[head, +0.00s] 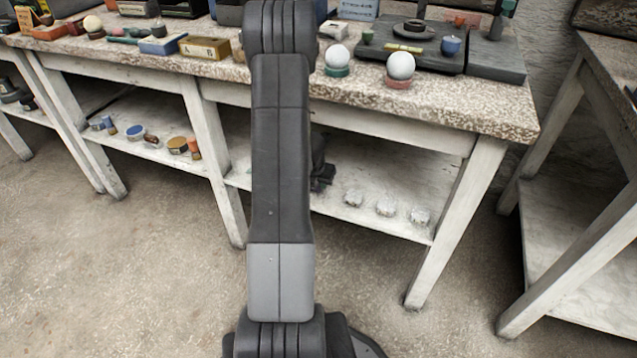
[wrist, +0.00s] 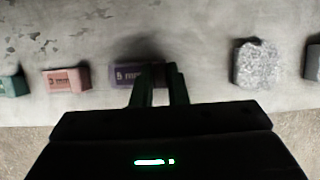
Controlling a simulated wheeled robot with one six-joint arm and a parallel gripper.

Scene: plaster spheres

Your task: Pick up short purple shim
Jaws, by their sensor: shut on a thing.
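The purple shim (wrist: 122,75) is a small dark purple block with a pale "5 mm" label, on the pale shelf in the wrist view. My gripper (wrist: 160,70) is shut on its right part, and the fingers hide that end. I cannot tell whether the shim still touches the shelf. In the head view, a dark part of my gripper shows beside my arm at the lower shelf (head: 375,168); the shim is hidden there.
In the wrist view, a pink block (wrist: 67,80) and a green block (wrist: 13,85) lie to the left. A speckled whitish lump (wrist: 257,64) lies to the right. In the head view, the cluttered bench top (head: 490,105) is above the shelf, and a bench leg (head: 455,225) stands to the right.

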